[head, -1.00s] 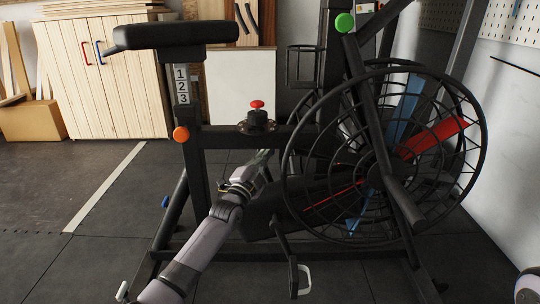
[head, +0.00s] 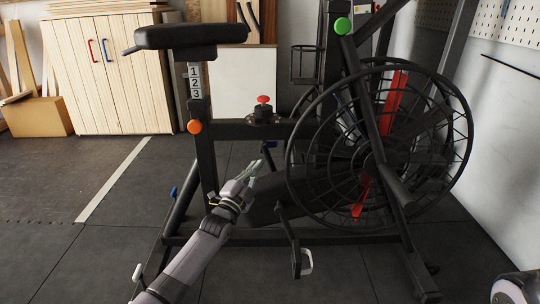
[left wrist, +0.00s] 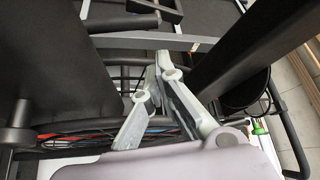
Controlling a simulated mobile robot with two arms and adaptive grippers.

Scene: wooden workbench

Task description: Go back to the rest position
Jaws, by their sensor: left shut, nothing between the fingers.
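My left gripper (head: 257,163) is in front of the black exercise bike's frame (head: 265,131), below the red-topped knob (head: 263,100). Its grey fingers are shut with nothing between them. The left wrist view shows the fingers (left wrist: 155,75) close together among the bike's dark bars; whether they touch any part of it cannot be told. The left forearm rises from the bottom of the head view. At the bottom right corner a small grey-white piece shows, probably of my right arm; the right gripper is out of view.
The bike's seat (head: 190,35) overhangs at upper left and its caged fan wheel (head: 470,140) stands to the right. A pedal (head: 305,262) is right of my forearm. A wooden cabinet (head: 110,80) stands behind. The dark floor at left is clear.

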